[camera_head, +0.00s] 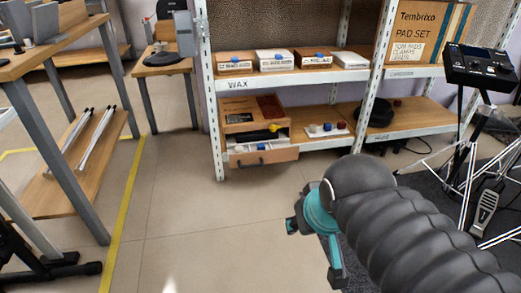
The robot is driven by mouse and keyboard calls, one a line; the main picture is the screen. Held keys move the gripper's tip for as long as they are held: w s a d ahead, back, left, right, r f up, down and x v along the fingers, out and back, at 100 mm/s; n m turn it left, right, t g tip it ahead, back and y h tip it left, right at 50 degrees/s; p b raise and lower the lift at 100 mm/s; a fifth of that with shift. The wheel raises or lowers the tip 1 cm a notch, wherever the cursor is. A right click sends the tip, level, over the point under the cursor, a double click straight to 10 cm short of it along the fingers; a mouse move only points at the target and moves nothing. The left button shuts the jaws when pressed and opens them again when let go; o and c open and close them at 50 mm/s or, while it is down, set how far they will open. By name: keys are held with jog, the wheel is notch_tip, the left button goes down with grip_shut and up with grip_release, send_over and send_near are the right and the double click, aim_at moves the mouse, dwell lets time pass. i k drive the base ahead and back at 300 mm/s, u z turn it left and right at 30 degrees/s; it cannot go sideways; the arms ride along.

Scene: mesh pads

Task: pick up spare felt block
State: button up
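My gripper (314,250) is teal and grey, in front of the shelf and well short of it. Its two fingers stand apart with bare floor between them, and nothing shows in its grasp. No block can be told for sure as the spare felt block. On the lower shelf, small blue, white and dark pieces (327,127) sit on a white tray (318,135). To their left is a wooden box with an open drawer (264,158). White and blue items (262,147) show inside it, partly hidden by the drawer front.
Several small boxes (275,61) stand on the shelf above, marked WAX. A large carton (424,33) marked PAD SET is at right. A drum module (482,66), stands and a pedal (484,213) crowd the right. A workbench (60,60) is at left. Floor between is clear.

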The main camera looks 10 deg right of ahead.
aim_at(341, 125)
jog(key=k, duration=0.45)
jog(key=z, duration=0.65)
jog(key=i, duration=0.5)
jog(key=z, duration=0.45)
jog(key=i, duration=1.75)
jog(key=u, duration=0.5)
